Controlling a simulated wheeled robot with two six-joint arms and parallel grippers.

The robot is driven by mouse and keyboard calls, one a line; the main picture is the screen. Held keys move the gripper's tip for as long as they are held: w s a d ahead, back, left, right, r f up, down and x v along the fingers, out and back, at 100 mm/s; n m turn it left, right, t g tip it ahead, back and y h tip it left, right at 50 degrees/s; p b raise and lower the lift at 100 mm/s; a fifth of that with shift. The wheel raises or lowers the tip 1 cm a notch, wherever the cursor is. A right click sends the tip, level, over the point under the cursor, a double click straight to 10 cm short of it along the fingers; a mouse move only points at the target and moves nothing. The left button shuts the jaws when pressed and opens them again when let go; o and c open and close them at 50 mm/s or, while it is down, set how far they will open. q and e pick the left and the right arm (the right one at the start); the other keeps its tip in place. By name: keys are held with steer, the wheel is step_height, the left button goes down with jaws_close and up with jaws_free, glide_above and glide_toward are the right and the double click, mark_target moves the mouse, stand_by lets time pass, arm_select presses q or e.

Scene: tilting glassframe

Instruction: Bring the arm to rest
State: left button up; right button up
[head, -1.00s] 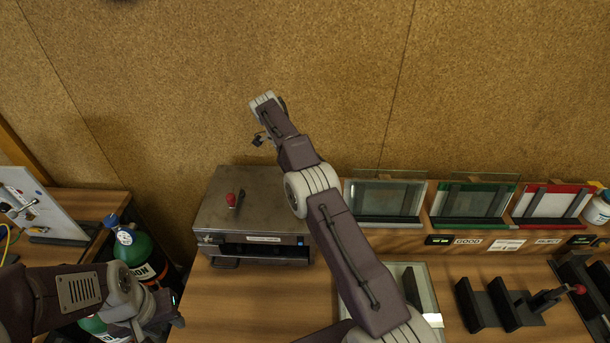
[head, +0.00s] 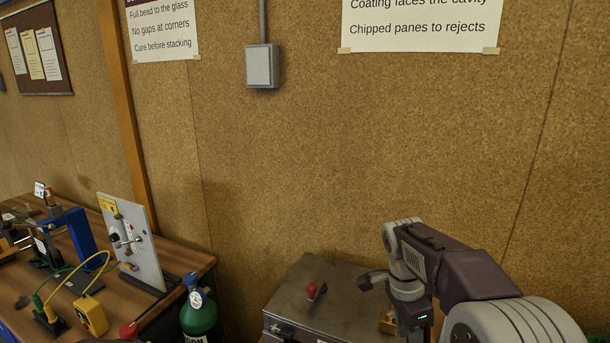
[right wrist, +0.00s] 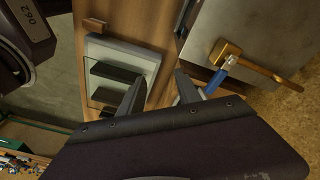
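My right arm comes in from the lower right in the head view. Its wrist is bent down over the right side of a grey metal box (head: 335,300) with a red knob (head: 311,289). The fingers there are cut off by the bottom edge. In the right wrist view my right gripper (right wrist: 160,83) has its two dark fingers apart, with nothing between them. Below them are the wooden bench (right wrist: 152,25) and a pale frame (right wrist: 143,58) with dark bars. My left arm and gripper are not in view.
A green gas bottle (head: 199,318) stands left of the box. Farther left is a bench with an upright white panel (head: 137,245) and a yellow box (head: 92,315). The cork wall (head: 300,180) is behind.

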steer(key=s+a+f+n+t+y+b, duration=0.1)
steer(key=s+a+f+n, duration=0.3)
steer(key=s+f+n, duration=0.9)
steer(key=f+n+y, duration=0.1)
steer(key=f+n, duration=0.1)
steer(key=n, duration=0.1)
steer(key=shift+t, duration=0.4)
